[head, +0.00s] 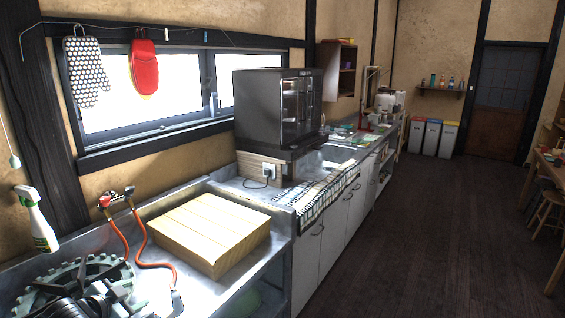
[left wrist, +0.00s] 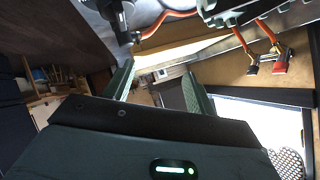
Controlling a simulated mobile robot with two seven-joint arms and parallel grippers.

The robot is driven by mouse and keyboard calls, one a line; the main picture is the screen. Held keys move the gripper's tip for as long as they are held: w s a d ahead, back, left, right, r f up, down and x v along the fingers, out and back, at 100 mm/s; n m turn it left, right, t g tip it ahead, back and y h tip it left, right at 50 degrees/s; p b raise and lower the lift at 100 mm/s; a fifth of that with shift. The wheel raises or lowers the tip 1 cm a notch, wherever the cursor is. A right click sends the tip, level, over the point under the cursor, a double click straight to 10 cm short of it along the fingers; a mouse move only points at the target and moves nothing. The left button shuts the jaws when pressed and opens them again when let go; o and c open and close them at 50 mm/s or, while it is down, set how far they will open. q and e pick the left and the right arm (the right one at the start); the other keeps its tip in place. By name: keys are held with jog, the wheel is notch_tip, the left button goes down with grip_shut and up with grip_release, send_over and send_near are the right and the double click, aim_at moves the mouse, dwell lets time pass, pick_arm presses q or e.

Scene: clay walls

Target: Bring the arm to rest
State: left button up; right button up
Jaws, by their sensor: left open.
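My left gripper (left wrist: 160,68) shows in the left wrist view, with its two green fingers spread apart. Nothing is seen between the fingers. Beyond them lies the wooden block (left wrist: 185,47), with the orange hose (left wrist: 165,20) above it in the picture. My right gripper shows in neither view.
A spray bottle (head: 37,218) is at the left. A black oven (head: 275,108) stands beyond. The dark floor (head: 430,230) at right is clear.

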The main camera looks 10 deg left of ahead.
pick_arm(q)
jog(key=s+d+f+n+g+h, duration=0.1)
jog(key=s+d+f+g+h, duration=0.1)
jog(key=s+d+f, duration=1.45)
jog(key=s+d+f+n, duration=0.1)
jog(key=s+d, duration=0.1)
jog(key=s, duration=0.4)
jog(key=s+d+f+n, duration=0.2)
jog(key=s+d, duration=0.1)
jog(key=s, duration=0.4)
jog(key=s+d+f+n+y, duration=0.1)
jog(key=s+d, duration=0.1)
jog(key=s, duration=0.4)
jog(key=shift+s+d+f+n+g, duration=0.15)
jog(key=shift+s+d+n+g, duration=0.15)
jog(key=shift+g, duration=0.1)
